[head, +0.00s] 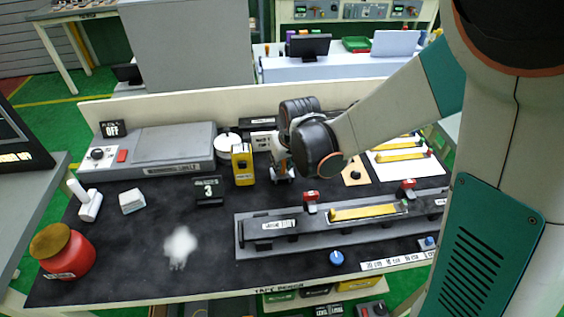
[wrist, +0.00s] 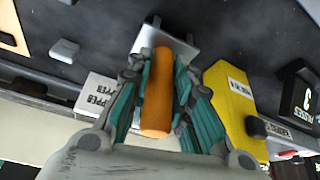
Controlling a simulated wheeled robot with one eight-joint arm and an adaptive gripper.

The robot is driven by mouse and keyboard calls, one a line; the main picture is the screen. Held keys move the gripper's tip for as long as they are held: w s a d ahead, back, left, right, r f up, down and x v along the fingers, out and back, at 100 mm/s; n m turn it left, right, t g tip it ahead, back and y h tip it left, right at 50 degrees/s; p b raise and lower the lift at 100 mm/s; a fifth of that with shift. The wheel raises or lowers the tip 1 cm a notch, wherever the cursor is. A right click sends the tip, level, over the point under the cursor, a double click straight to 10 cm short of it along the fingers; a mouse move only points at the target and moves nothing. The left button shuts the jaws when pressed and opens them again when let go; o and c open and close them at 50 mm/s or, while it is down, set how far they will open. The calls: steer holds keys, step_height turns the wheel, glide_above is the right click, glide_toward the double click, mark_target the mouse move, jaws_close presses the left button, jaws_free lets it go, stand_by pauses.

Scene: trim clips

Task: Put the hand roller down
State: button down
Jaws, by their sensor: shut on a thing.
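The hand roller has an orange handle (wrist: 157,95) and a silver-grey head (wrist: 172,40) at its far end in the wrist view. My gripper (wrist: 160,78) is shut on the handle, with teal finger pads on both sides of it. In the head view my gripper (head: 282,158) is over the back middle of the dark bench top, and the roller's pale head (head: 283,178) shows just below it. My wrist and fingers hide most of the roller there. I cannot tell whether its head touches the bench.
A yellow device (head: 242,165) stands close left of my gripper, with a black "3" sign (head: 208,190) beyond it. A long grey fixture (head: 285,240) with a yellow strip (head: 363,213) and red clamps lies in front. A red jar (head: 68,255) stands front left. Bare bench lies left of centre.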

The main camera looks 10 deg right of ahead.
steer(key=shift+s+f+b, duration=0.15)
steer(key=shift+f+b, duration=0.15)
steer(key=shift+f, duration=0.2)
steer(key=c, duration=1.5)
jaws_free()
steer(key=shift+c, duration=0.2)
steer(key=shift+o, duration=0.5)
steer(key=shift+f, duration=0.1)
